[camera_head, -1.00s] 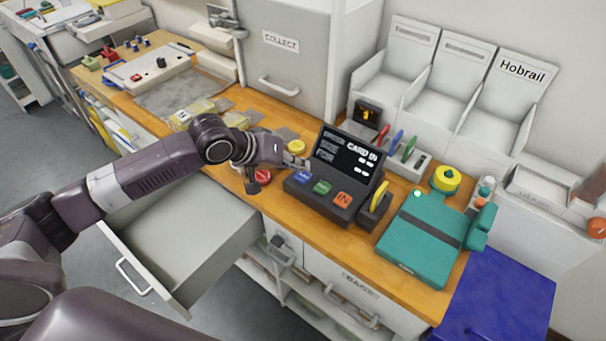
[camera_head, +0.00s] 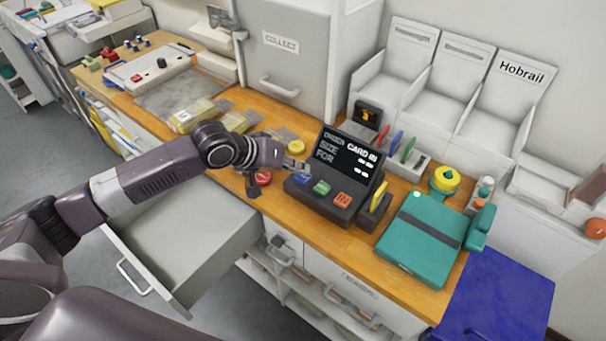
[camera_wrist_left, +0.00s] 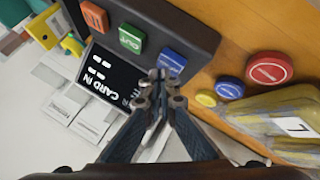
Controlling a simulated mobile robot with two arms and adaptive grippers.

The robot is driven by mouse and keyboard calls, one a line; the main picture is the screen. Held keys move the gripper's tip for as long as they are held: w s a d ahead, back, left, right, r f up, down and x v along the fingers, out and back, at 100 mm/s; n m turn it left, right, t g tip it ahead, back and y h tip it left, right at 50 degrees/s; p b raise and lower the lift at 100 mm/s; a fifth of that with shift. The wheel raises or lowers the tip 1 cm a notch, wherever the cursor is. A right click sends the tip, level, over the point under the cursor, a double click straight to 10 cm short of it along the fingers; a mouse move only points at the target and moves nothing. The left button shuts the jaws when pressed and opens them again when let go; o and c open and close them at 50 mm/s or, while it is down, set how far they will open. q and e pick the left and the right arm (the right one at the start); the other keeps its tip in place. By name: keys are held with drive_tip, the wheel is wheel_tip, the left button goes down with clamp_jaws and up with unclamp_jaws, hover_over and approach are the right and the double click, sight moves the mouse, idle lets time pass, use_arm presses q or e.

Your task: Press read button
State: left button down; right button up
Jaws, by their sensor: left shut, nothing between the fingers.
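The dark terminal (camera_head: 325,208) stands on the wooden counter, with a tilted screen (camera_head: 349,152) showing "CARD IN". Its front row has a blue button (camera_head: 302,180), a green button (camera_head: 322,187) marked OUT in the wrist view and an orange button (camera_head: 342,200). The blue button's label is too small to read. My left gripper (camera_head: 301,168) is shut and empty, its tips over the blue button. In the left wrist view the fingertips (camera_wrist_left: 163,76) overlap the lower edge of the blue button (camera_wrist_left: 173,61). I cannot tell whether they touch it. My right gripper is out of view.
A red button (camera_head: 263,178) and a yellow button (camera_head: 296,147) sit left of the terminal. A yellow card (camera_head: 379,196) stands in the slot at its right. A teal device (camera_head: 418,238) lies further right. An open drawer (camera_head: 184,236) is below my left arm.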

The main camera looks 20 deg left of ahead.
sight(300, 177)
use_arm(q)
drive_tip(key=shift+f, duration=0.6)
idle(0.7)
drive_tip(key=shift+r, duration=0.1)
drive_tip(key=shift+r+p, duration=0.9)
drive_tip(key=shift+p, duration=0.3)
wheel_tip(300, 177, up, 5)
drive_tip(key=p, duration=0.5)
drive_tip(key=shift+p, duration=0.35)
